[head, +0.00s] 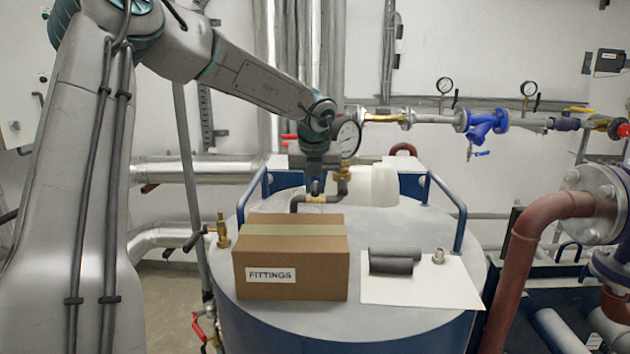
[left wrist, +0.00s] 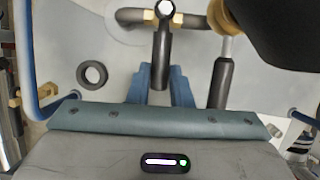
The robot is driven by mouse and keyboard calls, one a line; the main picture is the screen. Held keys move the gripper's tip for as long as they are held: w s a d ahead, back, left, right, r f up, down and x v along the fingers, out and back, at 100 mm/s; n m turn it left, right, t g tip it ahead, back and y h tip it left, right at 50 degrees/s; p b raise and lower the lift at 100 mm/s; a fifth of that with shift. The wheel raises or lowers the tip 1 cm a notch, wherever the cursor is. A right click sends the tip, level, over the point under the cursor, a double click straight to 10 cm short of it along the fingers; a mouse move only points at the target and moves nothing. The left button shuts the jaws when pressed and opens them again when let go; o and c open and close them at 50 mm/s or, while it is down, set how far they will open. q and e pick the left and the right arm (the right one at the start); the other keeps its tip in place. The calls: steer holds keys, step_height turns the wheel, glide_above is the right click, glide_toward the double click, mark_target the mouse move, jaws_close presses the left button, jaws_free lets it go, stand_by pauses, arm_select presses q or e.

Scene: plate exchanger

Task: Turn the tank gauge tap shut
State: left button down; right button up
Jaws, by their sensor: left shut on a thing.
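The tank gauge (head: 348,139) has a round white dial and stands on a brass fitting (head: 343,172) above the tank lid. Its dark pipe, with a brass tap body (head: 322,199), runs behind the cardboard box. My left gripper (head: 315,190) points down at this tap from above. In the left wrist view, the gripper's blue-grey fingers (left wrist: 162,88) are shut on the tap's black lever (left wrist: 163,55). A pale hex nut (left wrist: 165,8) is at its far end. The lever lies across the pipe (left wrist: 132,15), roughly at right angles. My right gripper is not in view.
A cardboard box (head: 290,262) marked FITTINGS and a white sheet (head: 425,292) with dark grey cylinders (head: 392,260) stand on the tank lid in front. Blue handrails (head: 452,205) flank the lid. Another brass tap (head: 221,232) is at left. A red-brown pipe (head: 530,235) is at right.

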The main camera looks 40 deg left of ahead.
arm_select(q)
steer(key=shift+w+r, duration=0.1)
steer(key=shift+r, duration=0.1)
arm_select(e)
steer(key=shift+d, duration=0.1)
arm_select(q)
steer(key=c, duration=1.3)
jaws_free()
steer(key=shift+f, duration=0.1)
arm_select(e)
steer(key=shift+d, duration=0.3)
arm_select(q)
steer(key=p+v, duration=1)
steer(key=v, duration=0.1)
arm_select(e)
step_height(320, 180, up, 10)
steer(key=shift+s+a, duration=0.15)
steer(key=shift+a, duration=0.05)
arm_select(q)
steer(key=shift+d+f, duration=0.1)
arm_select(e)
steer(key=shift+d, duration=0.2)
